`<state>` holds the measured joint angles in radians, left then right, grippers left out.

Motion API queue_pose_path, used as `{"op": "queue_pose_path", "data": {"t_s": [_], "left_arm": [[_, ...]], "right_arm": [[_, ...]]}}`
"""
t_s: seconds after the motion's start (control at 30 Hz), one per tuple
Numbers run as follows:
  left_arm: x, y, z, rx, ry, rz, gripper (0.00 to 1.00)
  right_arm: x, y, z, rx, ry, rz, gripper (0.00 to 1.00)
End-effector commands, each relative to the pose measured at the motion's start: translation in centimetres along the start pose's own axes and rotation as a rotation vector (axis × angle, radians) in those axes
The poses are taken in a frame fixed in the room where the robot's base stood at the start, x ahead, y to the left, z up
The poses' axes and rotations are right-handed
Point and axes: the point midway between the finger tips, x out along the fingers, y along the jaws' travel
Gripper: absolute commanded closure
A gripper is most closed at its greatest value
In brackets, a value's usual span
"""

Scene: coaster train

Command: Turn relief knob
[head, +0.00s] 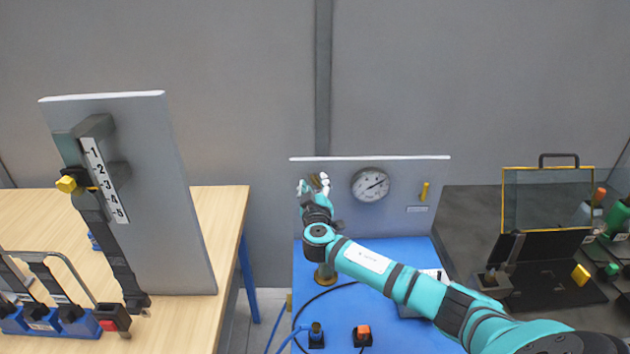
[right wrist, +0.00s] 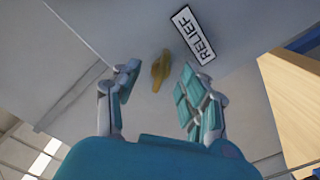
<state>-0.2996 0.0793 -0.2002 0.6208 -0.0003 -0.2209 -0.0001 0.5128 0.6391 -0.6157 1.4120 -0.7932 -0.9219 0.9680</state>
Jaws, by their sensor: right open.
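The yellow relief knob (right wrist: 160,70) is on a grey panel, beside a white RELIEF label (right wrist: 194,35) in the right wrist view. My right gripper (right wrist: 157,92) is open, with one finger on each side of the knob in the picture. I see no contact between fingers and knob. In the head view my right gripper (head: 314,184) is at the left part of the upright grey panel (head: 410,168) and largely covers the knob there. My left gripper is not in view.
The panel also carries a round gauge (head: 370,184) and a yellow lever (head: 424,191). Below are a blue table (head: 400,325) with cables, and an orange button (head: 363,331). A tall numbered panel (head: 180,200) stands on the wooden table at left. A black case (head: 545,270) is at right.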

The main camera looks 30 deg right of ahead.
Motion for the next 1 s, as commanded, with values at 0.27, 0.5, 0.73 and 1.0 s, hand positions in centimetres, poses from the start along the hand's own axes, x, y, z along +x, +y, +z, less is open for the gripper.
{"op": "queue_pose_path", "data": {"t_s": [0.27,0.5,0.73,1.0], "left_arm": [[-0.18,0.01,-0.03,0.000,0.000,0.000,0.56],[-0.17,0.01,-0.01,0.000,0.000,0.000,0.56],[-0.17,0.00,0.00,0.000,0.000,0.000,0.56],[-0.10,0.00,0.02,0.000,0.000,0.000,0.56]], "right_arm": [[0.76,0.00,0.00,0.001,0.000,-0.001,0.57],[0.73,0.00,0.02,0.000,0.000,0.000,0.70],[0.72,0.00,0.03,0.000,0.000,0.000,1.00],[0.71,-0.04,0.07,-0.011,-0.001,-0.001,1.00]]}}
